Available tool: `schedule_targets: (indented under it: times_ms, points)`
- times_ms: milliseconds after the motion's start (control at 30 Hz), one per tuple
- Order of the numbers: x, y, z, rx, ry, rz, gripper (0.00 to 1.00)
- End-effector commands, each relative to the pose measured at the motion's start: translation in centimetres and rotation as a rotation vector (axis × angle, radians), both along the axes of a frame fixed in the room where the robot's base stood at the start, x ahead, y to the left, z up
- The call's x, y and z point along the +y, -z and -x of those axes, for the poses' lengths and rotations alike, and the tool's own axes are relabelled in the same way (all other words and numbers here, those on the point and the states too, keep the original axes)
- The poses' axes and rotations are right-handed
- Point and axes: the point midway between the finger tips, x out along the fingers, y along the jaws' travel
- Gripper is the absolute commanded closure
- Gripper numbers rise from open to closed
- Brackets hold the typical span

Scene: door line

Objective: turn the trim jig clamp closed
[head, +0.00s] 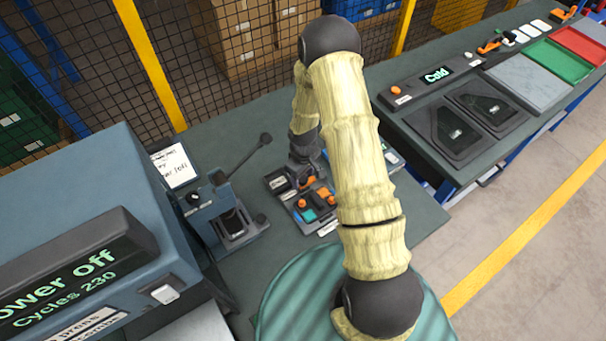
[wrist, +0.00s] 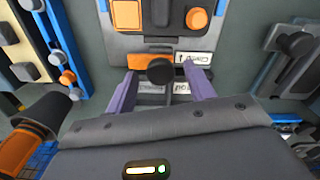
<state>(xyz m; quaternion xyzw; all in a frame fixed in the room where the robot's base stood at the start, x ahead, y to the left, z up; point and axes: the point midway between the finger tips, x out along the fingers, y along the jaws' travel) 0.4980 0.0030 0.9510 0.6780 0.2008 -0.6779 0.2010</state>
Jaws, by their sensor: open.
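The trim jig appears to be the dark fixture with orange blocks (wrist: 125,15) at the top of the wrist view. It also shows in the head view as a small fixture with orange knobs and a teal piece (head: 309,214), partly behind my arm. A round black knob (wrist: 160,70), seemingly the clamp's handle end, lies between my fingers. White labels (wrist: 193,58) sit beside it, their text upside down and hard to read. My gripper (wrist: 159,74) is open, with its purple fingers on either side of the knob. I cannot tell whether they touch it.
A blue hand press with a lever (head: 228,215) stands left of the jig. A large machine reading "Power off" (head: 85,265) fills the lower left. A "Cold" station with black plates (head: 455,135) is to the right. An orange-and-black tool (wrist: 35,125) lies close at the wrist view's lower left.

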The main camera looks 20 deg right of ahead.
Motion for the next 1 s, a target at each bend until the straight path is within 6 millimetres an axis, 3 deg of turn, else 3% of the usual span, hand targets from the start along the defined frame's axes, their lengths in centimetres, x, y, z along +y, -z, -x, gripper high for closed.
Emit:
schedule_targets:
  times_ms: [33,267,667,1000]
  points:
    - [0.00,-0.01,0.00,0.000,0.000,0.000,0.47]
    - [-0.02,-0.03,-0.01,0.000,0.000,0.000,0.91]
    - [-0.05,0.03,-0.05,-0.001,0.041,0.001,0.91]
    - [-0.06,0.16,-0.13,-0.004,0.229,0.000,0.91]
